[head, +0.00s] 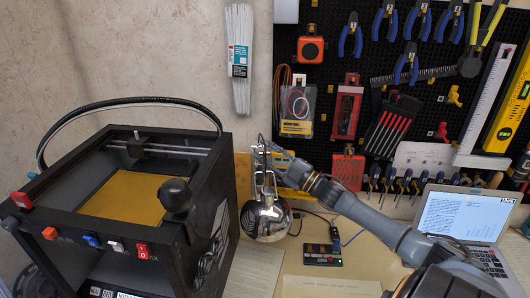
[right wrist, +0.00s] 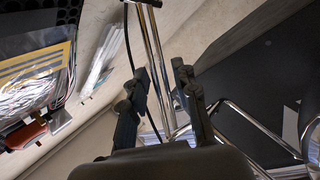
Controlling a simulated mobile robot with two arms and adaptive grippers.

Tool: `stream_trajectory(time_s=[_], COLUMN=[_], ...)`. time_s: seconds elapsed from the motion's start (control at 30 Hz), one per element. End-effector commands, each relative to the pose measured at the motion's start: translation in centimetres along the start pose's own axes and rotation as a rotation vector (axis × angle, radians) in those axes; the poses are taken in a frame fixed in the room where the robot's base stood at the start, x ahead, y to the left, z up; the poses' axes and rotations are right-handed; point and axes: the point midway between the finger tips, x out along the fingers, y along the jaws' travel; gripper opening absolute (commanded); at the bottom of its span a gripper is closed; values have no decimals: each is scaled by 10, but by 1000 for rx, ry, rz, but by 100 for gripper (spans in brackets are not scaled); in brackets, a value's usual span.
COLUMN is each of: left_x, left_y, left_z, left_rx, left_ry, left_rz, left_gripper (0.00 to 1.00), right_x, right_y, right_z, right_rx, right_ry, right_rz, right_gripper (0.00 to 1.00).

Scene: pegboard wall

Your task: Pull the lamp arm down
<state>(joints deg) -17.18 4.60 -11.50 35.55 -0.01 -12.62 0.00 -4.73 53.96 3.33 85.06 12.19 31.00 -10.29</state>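The lamp has a shiny chrome head (head: 268,220) that hangs low beside the black printer frame in the head view. Its lamp arm of thin chrome rods (head: 265,183) rises from the head; in the right wrist view the rods (right wrist: 154,45) run up between my fingers. My right gripper (head: 266,152) is at the upper part of the lamp arm. In the right wrist view my right gripper (right wrist: 161,78) is open, with one finger on each side of the rods. I cannot tell whether a finger touches them. My left gripper is not in view.
The black printer (head: 150,262) with a tan plate stands close on the left. A small black device (head: 322,254) with cables and a laptop (head: 465,222) lie on the table at right. The pegboard (head: 345,62) with tools is behind. Some bare table (head: 362,262) shows at front.

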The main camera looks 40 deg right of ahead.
Motion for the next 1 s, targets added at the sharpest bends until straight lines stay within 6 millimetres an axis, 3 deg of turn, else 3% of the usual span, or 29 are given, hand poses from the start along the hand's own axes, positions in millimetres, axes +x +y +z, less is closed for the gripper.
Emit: stream_trajectory(time_s=[0.37, 1.0], left_x=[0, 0], left_y=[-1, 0], left_z=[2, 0], left_rx=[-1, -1], left_ry=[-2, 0], left_rz=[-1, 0], left_gripper=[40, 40], right_x=[-7, -110], right_y=[0, 1], right_z=[-1, 0], right_rx=[2, 2], right_ry=[3, -1], right_rz=[0, 1], right_gripper=[29, 29])
